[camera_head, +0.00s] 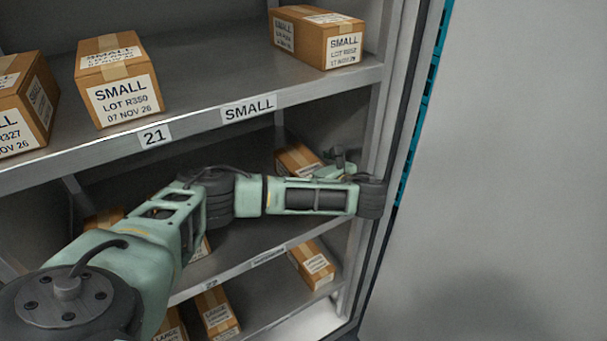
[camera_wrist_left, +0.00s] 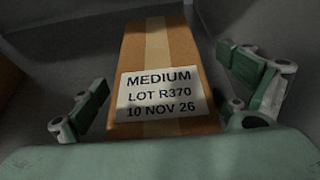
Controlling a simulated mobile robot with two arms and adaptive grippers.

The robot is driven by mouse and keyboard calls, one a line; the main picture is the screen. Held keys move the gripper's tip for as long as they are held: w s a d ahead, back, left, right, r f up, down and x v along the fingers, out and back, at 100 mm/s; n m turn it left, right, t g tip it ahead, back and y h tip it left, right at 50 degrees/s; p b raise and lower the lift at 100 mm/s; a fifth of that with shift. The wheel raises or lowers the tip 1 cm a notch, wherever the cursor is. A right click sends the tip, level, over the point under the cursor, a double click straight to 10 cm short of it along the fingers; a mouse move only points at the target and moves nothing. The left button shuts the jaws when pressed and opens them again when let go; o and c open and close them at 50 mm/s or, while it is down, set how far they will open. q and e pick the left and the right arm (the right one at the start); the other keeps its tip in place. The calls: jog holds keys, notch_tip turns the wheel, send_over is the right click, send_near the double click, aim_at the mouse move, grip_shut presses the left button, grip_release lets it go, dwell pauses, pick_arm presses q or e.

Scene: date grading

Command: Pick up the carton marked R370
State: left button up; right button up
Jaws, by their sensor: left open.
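The carton marked R370 (camera_wrist_left: 160,60) fills the middle of the left wrist view. It is brown with a tape strip and a white label reading MEDIUM, LOT R370, 10 NOV 26. My left gripper (camera_wrist_left: 165,110) is open, with one green finger on each side of the carton and a gap showing beside it. My right gripper is not in view.
The upper shelf (camera_head: 190,121), marked 21 and SMALL, holds several cartons, including R350 (camera_head: 118,80) and R652 (camera_head: 316,37). Its edge lies above my left arm. A grey upright (camera_head: 390,100) stands at the right. Lower cartons (camera_head: 313,264) sit beneath.

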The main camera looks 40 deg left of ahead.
pick_arm(q)
jog(key=c, duration=1.8)
jog(key=shift+w, duration=0.1)
jog(key=shift+c, duration=0.2)
